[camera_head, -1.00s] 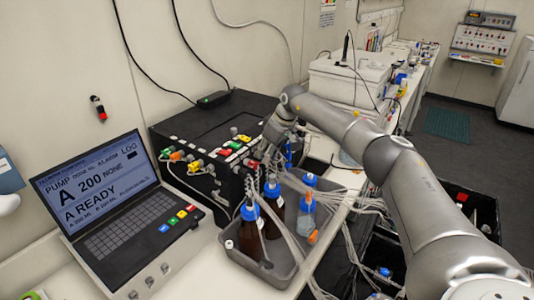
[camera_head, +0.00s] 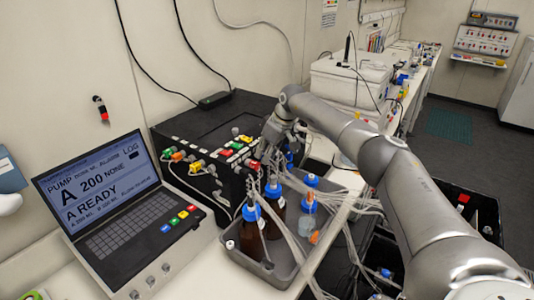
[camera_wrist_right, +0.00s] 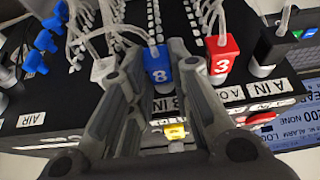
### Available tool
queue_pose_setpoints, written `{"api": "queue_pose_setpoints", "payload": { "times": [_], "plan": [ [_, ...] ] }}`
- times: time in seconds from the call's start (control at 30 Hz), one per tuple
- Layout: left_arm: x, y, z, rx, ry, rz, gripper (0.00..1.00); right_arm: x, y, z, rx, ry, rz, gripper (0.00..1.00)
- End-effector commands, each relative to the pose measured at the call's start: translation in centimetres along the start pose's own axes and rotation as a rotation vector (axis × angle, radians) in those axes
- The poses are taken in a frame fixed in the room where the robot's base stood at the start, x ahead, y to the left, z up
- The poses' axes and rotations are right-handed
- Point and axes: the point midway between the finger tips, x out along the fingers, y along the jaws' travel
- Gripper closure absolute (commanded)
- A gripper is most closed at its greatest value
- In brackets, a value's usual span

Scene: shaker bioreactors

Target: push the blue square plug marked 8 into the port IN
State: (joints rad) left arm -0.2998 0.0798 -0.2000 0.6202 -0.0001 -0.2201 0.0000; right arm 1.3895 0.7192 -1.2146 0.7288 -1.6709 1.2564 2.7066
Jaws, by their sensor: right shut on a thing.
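The blue square plug marked 8 (camera_wrist_right: 157,66) sits between the two fingers of my right gripper (camera_wrist_right: 156,58) in the right wrist view, with a pale tube rising from its top. The fingers are shut on it. A label that reads partly as "IN" (camera_wrist_right: 178,104) is just below it, half covered by a finger. The port under the plug is hidden, so I cannot tell how deep the plug sits. In the head view my right gripper (camera_head: 268,150) is at the near right side of the black pump box (camera_head: 207,124). My left gripper is not in view.
A red plug marked 3 (camera_wrist_right: 222,56) stands close to the right finger, and a white plug (camera_wrist_right: 103,68) to the left. Loose tubes run over a grey tray (camera_head: 286,272) with blue-capped bottles (camera_head: 250,212). A laptop (camera_head: 130,218) stands at the left.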

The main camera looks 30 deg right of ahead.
Motion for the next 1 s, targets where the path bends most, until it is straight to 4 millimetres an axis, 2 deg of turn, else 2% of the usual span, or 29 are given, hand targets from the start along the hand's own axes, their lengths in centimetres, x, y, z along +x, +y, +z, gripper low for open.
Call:
{"api": "queue_pose_setpoints", "payload": {
  "times": [0.13,0.17,0.3,0.37,0.67,0.77,0.87,1.0],
  "plan": [
    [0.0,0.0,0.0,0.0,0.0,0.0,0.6,0.0,-0.1,-0.2,-0.001,0.003,0.0,1.0],
    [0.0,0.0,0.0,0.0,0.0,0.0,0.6,0.0,-0.1,-0.2,-0.001,0.004,0.0,0.8],
    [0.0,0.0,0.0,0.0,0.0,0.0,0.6,0.0,-0.1,-0.2,-0.001,0.003,0.0,0.61],
    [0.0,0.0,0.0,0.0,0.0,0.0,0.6,0.0,-0.1,-0.2,-0.001,0.003,0.0,0.56],
    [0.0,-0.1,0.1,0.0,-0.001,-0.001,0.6,-0.1,0.0,-0.2,-0.001,0.003,0.001,0.56],
    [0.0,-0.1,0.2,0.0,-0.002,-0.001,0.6,-0.7,0.1,-0.2,-0.001,0.004,0.002,0.56],
    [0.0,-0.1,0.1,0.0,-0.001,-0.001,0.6,-2.0,0.1,-0.2,-0.003,0.006,0.002,0.56],
    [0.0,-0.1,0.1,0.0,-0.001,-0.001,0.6,-5.0,0.0,-0.2,-0.003,0.006,0.002,0.56]
  ]
}}
